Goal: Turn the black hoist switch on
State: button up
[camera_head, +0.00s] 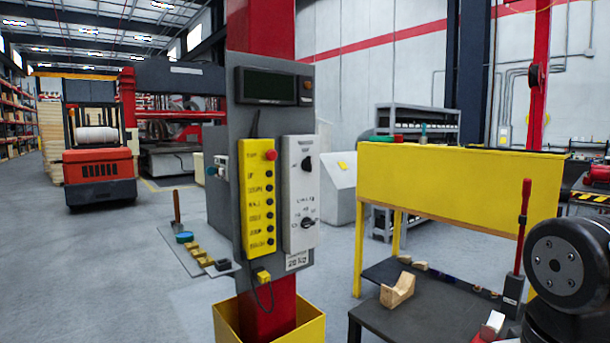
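A grey control panel (274,122) is mounted on a red post (261,30) at the picture's centre-left. On its right side is a light grey box (292,190) with an upper black rotary knob (307,164) and a lower black rotary knob (307,223). On its left is a yellow pendant (246,205) with a red button (270,155) on top and several black buttons below. The labels are too small to read, so I cannot tell which control is the hoist switch or its setting. My gripper is not in view; a black joint of my arm (566,264) shows at the right edge.
A yellow bin (228,320) surrounds the post's foot. A yellow-fronted workbench (445,185) with a dark lower shelf (425,325) stands right. A red forklift (97,175) is behind left. The floor at left is open.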

aim_at(306, 164)
jog(key=z, duration=0.2)
jog(key=k, duration=0.3)
jog(key=u, duration=0.8)
jog(key=i, duration=1.45)
jog(key=z, duration=0.65)
